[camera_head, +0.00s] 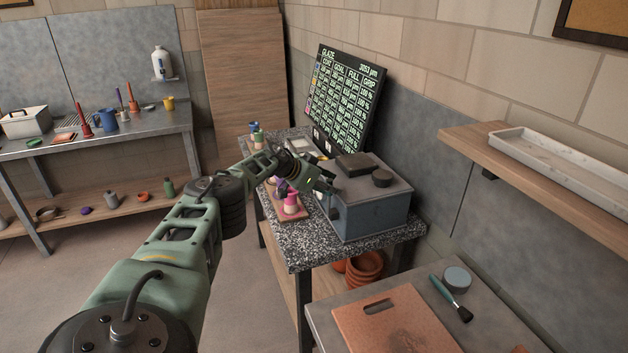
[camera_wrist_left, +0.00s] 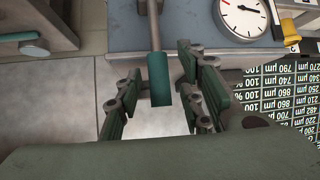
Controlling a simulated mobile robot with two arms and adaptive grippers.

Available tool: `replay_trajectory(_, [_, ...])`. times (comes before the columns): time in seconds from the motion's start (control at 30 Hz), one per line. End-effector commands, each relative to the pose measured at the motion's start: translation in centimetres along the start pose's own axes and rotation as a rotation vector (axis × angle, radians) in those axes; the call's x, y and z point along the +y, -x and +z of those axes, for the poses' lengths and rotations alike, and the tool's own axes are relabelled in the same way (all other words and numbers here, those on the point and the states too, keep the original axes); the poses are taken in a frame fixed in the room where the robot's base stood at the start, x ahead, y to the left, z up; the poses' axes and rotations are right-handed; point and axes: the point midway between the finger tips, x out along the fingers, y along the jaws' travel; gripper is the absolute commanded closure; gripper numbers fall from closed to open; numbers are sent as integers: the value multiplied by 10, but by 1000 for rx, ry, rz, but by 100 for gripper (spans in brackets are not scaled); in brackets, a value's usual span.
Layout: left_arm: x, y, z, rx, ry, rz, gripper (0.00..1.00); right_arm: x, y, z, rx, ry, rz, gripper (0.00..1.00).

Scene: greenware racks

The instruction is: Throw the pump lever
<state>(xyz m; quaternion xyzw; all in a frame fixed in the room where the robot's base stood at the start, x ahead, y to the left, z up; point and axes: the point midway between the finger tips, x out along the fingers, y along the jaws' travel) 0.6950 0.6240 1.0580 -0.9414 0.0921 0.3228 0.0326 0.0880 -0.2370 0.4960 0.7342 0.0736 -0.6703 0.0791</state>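In the left wrist view, a lever with a grey shaft and a teal grip (camera_wrist_left: 159,80) sticks out from a blue-grey body (camera_wrist_left: 190,28). I take it to be the pump lever. My left gripper (camera_wrist_left: 160,108) is open, with its fingers on either side of the teal grip; I cannot tell whether they touch it. In the head view my left gripper (camera_head: 322,181) is at the left side of a blue-grey box (camera_head: 372,212) on a speckled counter (camera_head: 304,245); the lever is hard to make out there. My right gripper is not in view.
A dial gauge (camera_wrist_left: 243,18) is beside the lever. A glaze display board (camera_head: 345,98) stands behind the box. Small pots (camera_head: 291,203) on a pink board are close to my left forearm. A wall shelf (camera_head: 490,160) holds a white tray (camera_head: 565,158) at right.

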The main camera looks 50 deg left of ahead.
Motion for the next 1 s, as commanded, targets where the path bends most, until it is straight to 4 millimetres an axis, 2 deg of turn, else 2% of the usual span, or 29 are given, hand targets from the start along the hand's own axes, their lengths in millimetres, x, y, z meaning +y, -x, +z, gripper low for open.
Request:
replay_trajectory(0.3, [1,26,2,-3,-3,0,64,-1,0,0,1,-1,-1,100])
replay_trajectory(0.8, [1,101,1,-2,-2,1,64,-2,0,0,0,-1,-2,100])
replay_trajectory(1.0, [2,113,1,-2,-1,2,64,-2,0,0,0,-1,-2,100])
